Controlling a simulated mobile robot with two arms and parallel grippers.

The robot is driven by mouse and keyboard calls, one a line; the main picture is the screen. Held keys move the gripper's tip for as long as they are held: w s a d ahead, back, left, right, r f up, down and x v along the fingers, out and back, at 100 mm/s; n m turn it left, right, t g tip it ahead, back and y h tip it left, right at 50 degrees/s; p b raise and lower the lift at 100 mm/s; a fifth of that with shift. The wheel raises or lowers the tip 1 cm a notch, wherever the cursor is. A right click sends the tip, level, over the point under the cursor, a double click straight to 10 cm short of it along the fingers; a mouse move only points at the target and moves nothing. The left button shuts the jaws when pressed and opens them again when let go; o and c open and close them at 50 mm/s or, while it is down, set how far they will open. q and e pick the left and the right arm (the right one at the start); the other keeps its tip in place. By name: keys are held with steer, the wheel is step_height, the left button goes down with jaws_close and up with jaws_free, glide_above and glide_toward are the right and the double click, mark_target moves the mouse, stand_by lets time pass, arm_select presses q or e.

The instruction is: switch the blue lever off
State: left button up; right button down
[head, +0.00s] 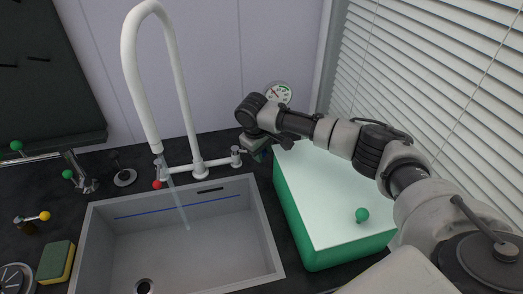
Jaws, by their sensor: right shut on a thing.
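My right gripper (258,150) reaches down from the right at the back of the counter, between the sink and the green box. It is shut on the blue lever, of which only a small bluish part (262,156) shows below the jaws. The gripper and its wrist hide most of the lever, so I cannot tell its angle. My left gripper is not in view.
A white faucet (198,170) runs water into the grey sink (262,232). A gauge (278,94) is behind the gripper. A yellow-knobbed lever (44,216) and sponge (55,262) are left.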

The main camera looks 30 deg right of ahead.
steer(key=shift+s+a+r+m+p, duration=0.25)
steer(key=shift+m+p, duration=0.25)
steer(key=shift+p, duration=0.6)
steer(key=shift+s+a+r+m+p, duration=0.1)
steer(key=shift+a+r+m+p, duration=0.3)
steer(key=shift+p, duration=0.7)
steer(key=shift+s+f+m+p, duration=0.15)
steer(key=shift+f+m+p, duration=0.2)
steer(key=shift+m+p, duration=0.25)
steer(key=shift+f, duration=0.1)
steer(key=c, duration=1.1)
jaws_free()
steer(key=shift+o, duration=1.2)
steer(key=shift+f, duration=0.1)
steer(key=shift+o, duration=0.3)
steer(key=shift+f, duration=0.1)
